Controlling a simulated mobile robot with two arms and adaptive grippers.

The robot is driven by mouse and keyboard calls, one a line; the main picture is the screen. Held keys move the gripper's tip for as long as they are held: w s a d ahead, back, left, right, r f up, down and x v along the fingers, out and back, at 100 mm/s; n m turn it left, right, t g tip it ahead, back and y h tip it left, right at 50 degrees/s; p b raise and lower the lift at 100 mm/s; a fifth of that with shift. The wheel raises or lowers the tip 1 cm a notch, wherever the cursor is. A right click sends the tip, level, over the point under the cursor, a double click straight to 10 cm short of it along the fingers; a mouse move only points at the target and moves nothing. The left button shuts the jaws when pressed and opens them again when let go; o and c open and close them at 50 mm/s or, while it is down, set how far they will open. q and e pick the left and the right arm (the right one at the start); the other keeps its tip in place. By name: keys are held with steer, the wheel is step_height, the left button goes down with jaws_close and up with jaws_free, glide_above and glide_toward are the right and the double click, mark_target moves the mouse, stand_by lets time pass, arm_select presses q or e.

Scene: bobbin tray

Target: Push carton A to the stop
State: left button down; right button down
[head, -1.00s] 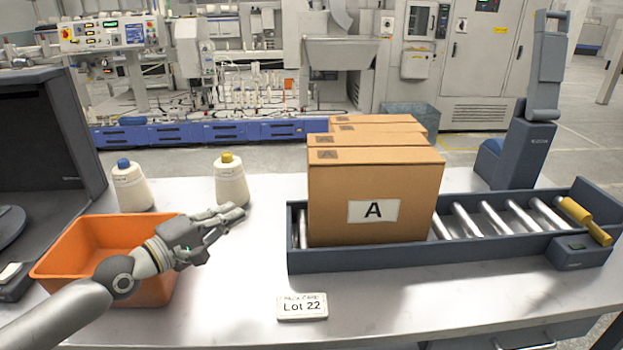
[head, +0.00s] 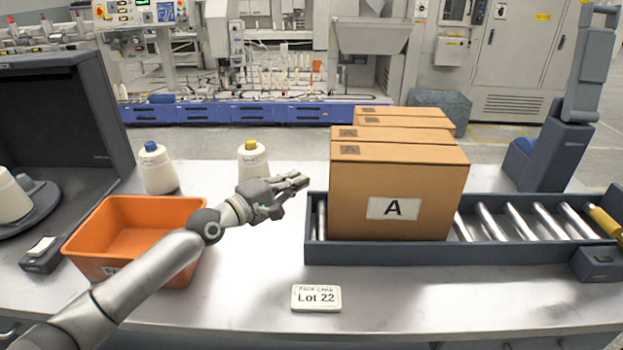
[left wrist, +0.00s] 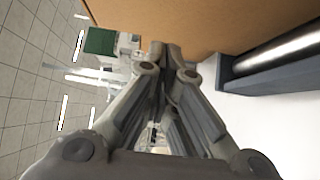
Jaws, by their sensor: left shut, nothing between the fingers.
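Carton A (head: 398,185) is a brown box with a white "A" label, upright at the left end of a roller track (head: 430,252). A yellow bar (head: 604,222) lies across the track's right end, partly cut off by the picture edge. My left gripper (head: 304,181) is shut and empty, just left of the carton with its fingers pointing at the carton's left side. In the left wrist view, the carton (left wrist: 225,22) fills the top beyond the fingertips (left wrist: 166,52). I cannot tell whether they touch it. My right gripper is not in view.
More cartons (head: 405,122) stand behind carton A. Bare rollers (head: 515,220) lie to its right. An orange bin (head: 135,212) is under my left arm, with two yarn cones (head: 253,163) behind. A "Lot 22" card (head: 316,298) lies in front. A grey upright device (head: 560,150) stands back right.

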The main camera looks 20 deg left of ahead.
arm_select(q)
steer(key=shift+w+d+p, duration=0.3)
steer(key=shift+d+p, duration=0.3)
steer(key=shift+d, duration=0.35)
steer(key=shift+w+d+p, duration=0.25)
steer(key=shift+d+p, duration=0.3)
steer(key=shift+d, duration=0.4)
steer(key=shift+d, duration=0.1)
